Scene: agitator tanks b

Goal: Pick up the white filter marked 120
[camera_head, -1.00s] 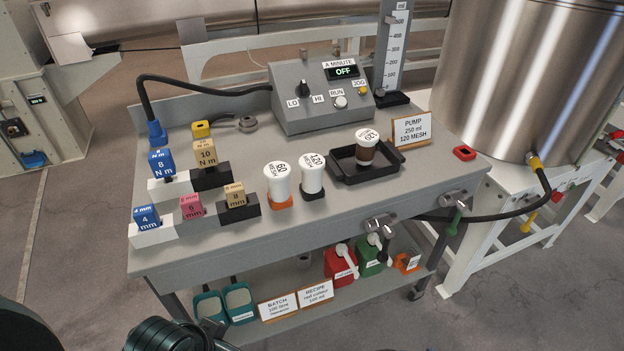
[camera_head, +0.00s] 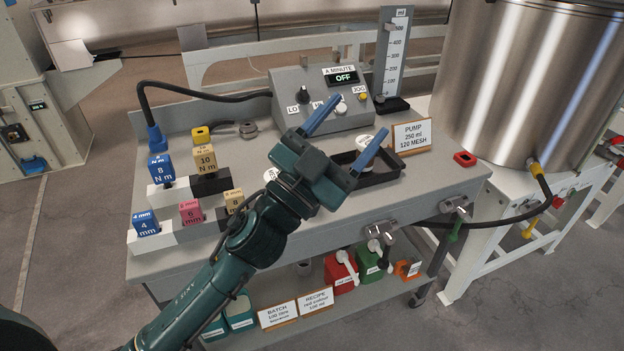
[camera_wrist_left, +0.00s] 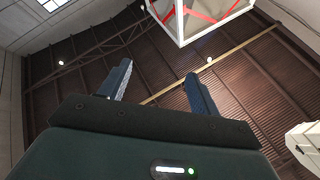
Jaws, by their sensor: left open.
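My left gripper (camera_head: 358,116) is open and empty, reaching over the bench from the lower left with its blue fingers pointing up and right. Its fingers also show apart in the left wrist view (camera_wrist_left: 160,72). The white filter marked 120 is hidden behind my gripper and wrist in the head view. The white filter marked 60 (camera_head: 270,175) shows only a small part of its top beside my wrist. Another white-capped filter (camera_head: 366,142) shows partly in the black tray (camera_head: 382,178), between the fingers. My right gripper is not in view.
Behind my gripper stand the grey control box (camera_head: 283,113) reading OFF and a measuring column (camera_head: 394,60). A PUMP 250 ml 120 MESH sign (camera_head: 412,136) is right of the tray. Coloured sockets stand on blocks at left, including a blue one (camera_head: 161,168). The wrist view faces the ceiling.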

